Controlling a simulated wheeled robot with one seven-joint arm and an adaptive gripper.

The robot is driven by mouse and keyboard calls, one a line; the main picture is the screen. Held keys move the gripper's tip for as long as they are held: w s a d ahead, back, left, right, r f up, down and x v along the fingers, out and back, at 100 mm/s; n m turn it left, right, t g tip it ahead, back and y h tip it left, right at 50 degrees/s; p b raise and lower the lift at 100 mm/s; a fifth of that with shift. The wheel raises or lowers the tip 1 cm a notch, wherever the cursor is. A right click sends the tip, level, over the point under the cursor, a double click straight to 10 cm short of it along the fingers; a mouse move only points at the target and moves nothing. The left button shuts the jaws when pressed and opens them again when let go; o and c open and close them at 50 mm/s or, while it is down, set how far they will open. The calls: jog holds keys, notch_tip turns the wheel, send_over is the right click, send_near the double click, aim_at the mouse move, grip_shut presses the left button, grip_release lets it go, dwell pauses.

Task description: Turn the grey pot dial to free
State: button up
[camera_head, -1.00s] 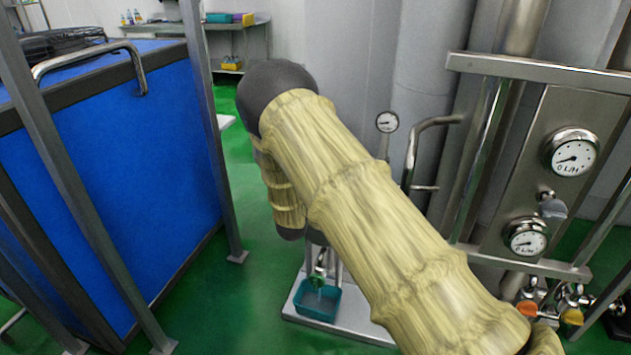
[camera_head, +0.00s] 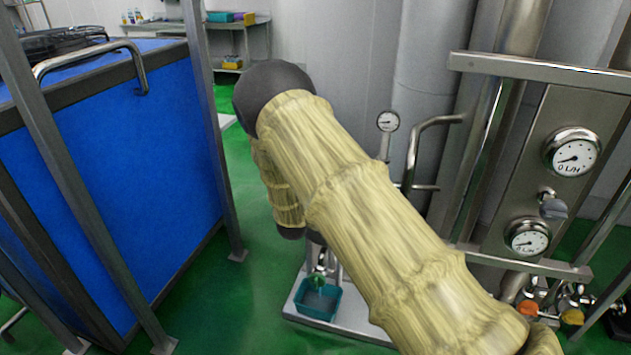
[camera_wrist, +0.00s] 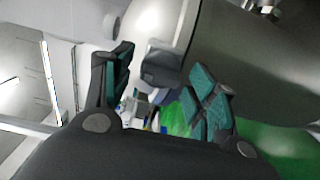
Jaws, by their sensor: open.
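In the wrist view, a grey block-shaped knob (camera_wrist: 161,65), which looks like the grey pot dial, shows between the fingers of my gripper (camera_wrist: 168,72). The fingers have dark teal pads and are spread apart. The knob is clear of both pads in the picture; its distance from them is hard to judge. Its marks cannot be read. In the head view my gripper is hidden behind my own arm. Another grey knob (camera_head: 553,208) sits between two gauges on the right panel in the head view.
A metal rail frame with flow gauges (camera_head: 571,152) stands at the right. A blue-sided tank (camera_head: 120,190) stands at the left. A teal basin (camera_head: 318,300) sits low on a pale base. A large metal vessel (camera_wrist: 245,60) fills the upper right of the wrist view.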

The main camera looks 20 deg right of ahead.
jog(key=shift+s+a, duration=0.1)
jog(key=v, duration=1.1)
jog(key=shift+s+a, duration=0.2)
jog(key=shift+s, duration=0.05)
jog(key=s+d+f+m+g+y+p, duration=0.1)
jog(key=s+d+f+m+g+y, duration=0.15)
jog(key=s+f, duration=0.75)
jog(key=s+d+f+m+g+y, duration=0.2)
jog(key=s+d+f+g+y, duration=0.15)
jog(key=s+f, duration=0.65)
jog(key=s+a+f+m+g+y, duration=0.1)
jog(key=s+f+m+g, duration=0.1)
jog(key=s, duration=0.9)
jog(key=s+a+f+m+g+y+p, duration=0.1)
jog(key=s+f+m+g, duration=0.1)
jog(key=s, duration=0.9)
jog(key=s+a+f+m+g+y, duration=0.1)
jog(key=s+g, duration=0.4)
jog(key=s, duration=0.6)
jog(key=shift+s+a+f+m+y, duration=0.2)
jog(key=shift+f+m+y, duration=0.35)
jog(key=shift+m, duration=0.6)
jog(key=shift+w, duration=0.1)
